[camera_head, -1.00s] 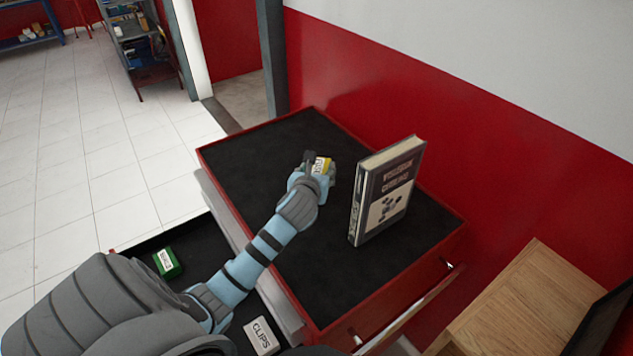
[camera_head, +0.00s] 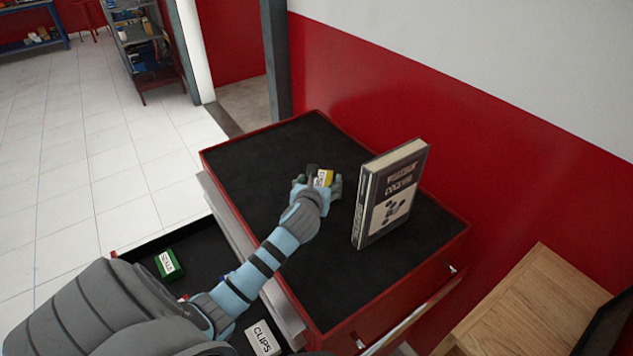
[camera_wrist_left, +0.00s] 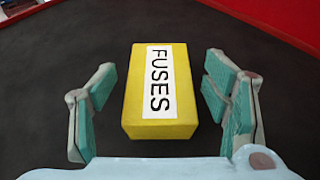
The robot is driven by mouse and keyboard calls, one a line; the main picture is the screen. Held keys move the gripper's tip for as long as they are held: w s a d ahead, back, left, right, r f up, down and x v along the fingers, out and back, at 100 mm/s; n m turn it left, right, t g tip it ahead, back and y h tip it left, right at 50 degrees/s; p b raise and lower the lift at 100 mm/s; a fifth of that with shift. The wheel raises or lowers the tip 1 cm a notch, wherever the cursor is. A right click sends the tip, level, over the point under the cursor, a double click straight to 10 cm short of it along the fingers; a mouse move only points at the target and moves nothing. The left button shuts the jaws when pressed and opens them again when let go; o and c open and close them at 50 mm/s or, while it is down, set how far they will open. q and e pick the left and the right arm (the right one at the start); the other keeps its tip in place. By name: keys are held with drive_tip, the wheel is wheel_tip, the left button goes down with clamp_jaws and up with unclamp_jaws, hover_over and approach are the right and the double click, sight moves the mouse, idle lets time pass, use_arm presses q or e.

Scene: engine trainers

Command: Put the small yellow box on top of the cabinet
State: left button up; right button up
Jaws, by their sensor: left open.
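The small yellow box (camera_wrist_left: 160,122), labelled FUSES, rests on the black top of the red cabinet (camera_head: 262,150). In the head view the box (camera_head: 326,178) is partly hidden by my left gripper (camera_head: 319,182). In the left wrist view my left gripper (camera_wrist_left: 162,110) is open, with one finger on each side of the box and a gap to the box on both sides. My right gripper is not in view.
A dark book (camera_head: 388,194) stands upright on the cabinet, right of my left gripper. An open drawer below holds a green box (camera_head: 168,264) and a white CLIPS box (camera_head: 263,338). The cabinet top's far left is clear. A wooden surface (camera_head: 530,305) is at lower right.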

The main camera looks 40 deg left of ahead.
use_arm(q)
drive_tip(key=p+v, duration=0.2)
drive_tip(key=v, duration=1)
drive_tip(key=shift+r, duration=0.1)
